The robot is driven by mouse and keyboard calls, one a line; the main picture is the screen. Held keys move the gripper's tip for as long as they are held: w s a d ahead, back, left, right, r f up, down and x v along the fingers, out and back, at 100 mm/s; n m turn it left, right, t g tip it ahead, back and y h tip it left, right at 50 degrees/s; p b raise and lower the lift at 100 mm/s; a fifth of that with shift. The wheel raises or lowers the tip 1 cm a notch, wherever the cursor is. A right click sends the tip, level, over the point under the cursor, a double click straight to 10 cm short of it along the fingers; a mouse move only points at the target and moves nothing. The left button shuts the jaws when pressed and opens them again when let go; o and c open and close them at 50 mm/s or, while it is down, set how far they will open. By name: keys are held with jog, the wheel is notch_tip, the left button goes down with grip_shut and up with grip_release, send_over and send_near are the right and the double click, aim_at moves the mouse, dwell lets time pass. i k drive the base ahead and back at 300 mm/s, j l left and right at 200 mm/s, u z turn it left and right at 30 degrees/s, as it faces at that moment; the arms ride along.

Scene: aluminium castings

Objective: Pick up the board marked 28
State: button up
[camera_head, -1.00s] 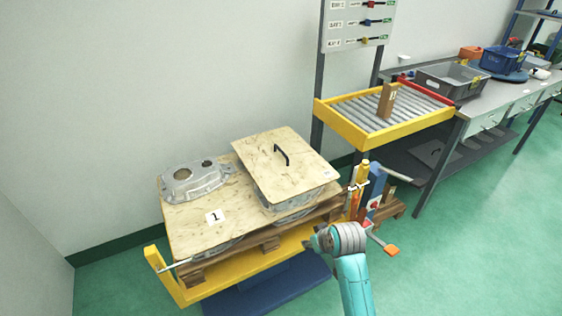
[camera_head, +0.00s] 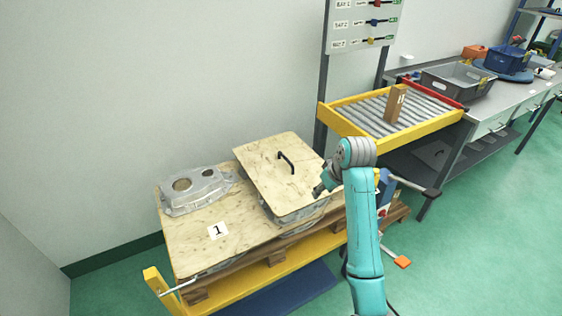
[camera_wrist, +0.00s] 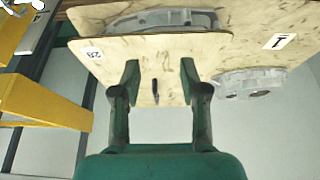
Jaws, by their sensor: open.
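The board marked 28 (camera_head: 262,158) is a pale wooden sheet with a black handle (camera_head: 285,161) on top. It lies raised on a grey casting (camera_head: 300,214) at the right of a stack. Its 28 label (camera_wrist: 93,53) shows in the wrist view. My gripper (camera_head: 320,190) is by the board's right edge in the head view, apart from the handle. In the wrist view my gripper (camera_wrist: 160,72) is open and empty, with the handle (camera_wrist: 155,90) seen between the fingers, farther off.
A lower board marked 1 (camera_head: 190,242) carries another casting (camera_head: 195,190) at the left. The stack sits on a wooden pallet on a yellow lift (camera_head: 270,275). A yellow-framed roller table (camera_head: 350,122) with a brown box (camera_head: 396,103) stands to the right, beside a grey workbench.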

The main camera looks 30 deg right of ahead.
aim_at(286, 171)
jog(key=i, duration=1.1)
